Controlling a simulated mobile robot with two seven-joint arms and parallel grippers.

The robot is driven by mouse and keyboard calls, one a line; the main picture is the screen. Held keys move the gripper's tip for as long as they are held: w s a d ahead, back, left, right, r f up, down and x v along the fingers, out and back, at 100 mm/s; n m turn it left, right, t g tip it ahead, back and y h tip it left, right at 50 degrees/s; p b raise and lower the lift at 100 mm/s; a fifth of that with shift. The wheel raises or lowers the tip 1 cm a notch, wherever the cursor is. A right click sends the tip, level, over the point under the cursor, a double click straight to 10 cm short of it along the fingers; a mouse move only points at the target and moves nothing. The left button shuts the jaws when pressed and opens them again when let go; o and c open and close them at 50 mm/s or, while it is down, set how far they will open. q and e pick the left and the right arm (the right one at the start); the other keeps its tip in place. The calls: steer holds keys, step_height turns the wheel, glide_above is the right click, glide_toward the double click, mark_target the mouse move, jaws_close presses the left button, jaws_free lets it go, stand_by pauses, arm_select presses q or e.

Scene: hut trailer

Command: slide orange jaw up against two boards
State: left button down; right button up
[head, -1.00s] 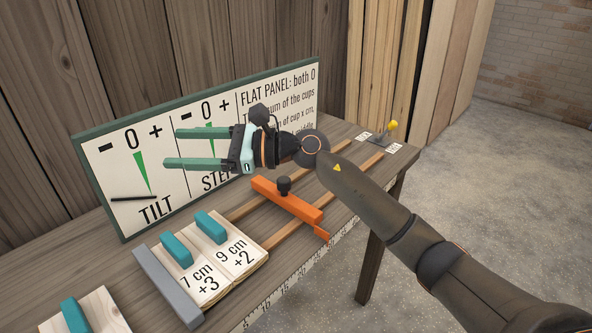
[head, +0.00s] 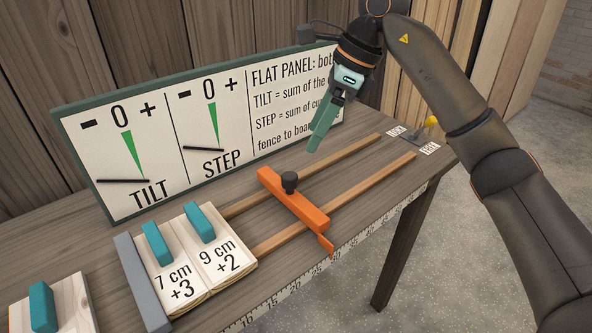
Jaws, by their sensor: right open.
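The orange jaw (head: 293,203) lies across two wooden rails, with a black knob (head: 289,181) on top. The board marked 7 cm +3 (head: 177,284) and the board marked 9 cm +2 (head: 213,255) lie side by side to its left, each with a teal handle. The grey fence (head: 141,283) stands at the left side of the 7 cm board. A gap of bare rail separates the jaw from the 9 cm board. My right gripper (head: 320,138) is open and empty, pointing down above and behind the knob, apart from it. My left gripper is out of view.
A sign panel (head: 124,201) with TILT and STEP dials stands along the back of the bench. Another board (head: 72,301) with a teal handle lies at the front left. A yellow-tipped lever (head: 431,122) stands at the right end near LOCK and FREE labels. The rails right of the jaw are clear.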

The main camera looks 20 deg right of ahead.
mark_target(291, 176)
steer(key=x, duration=1.1)
steer(key=shift+w+a+f, duration=0.1)
steer(key=shift+a, duration=0.05)
jaws_close()
stand_by(1.0)
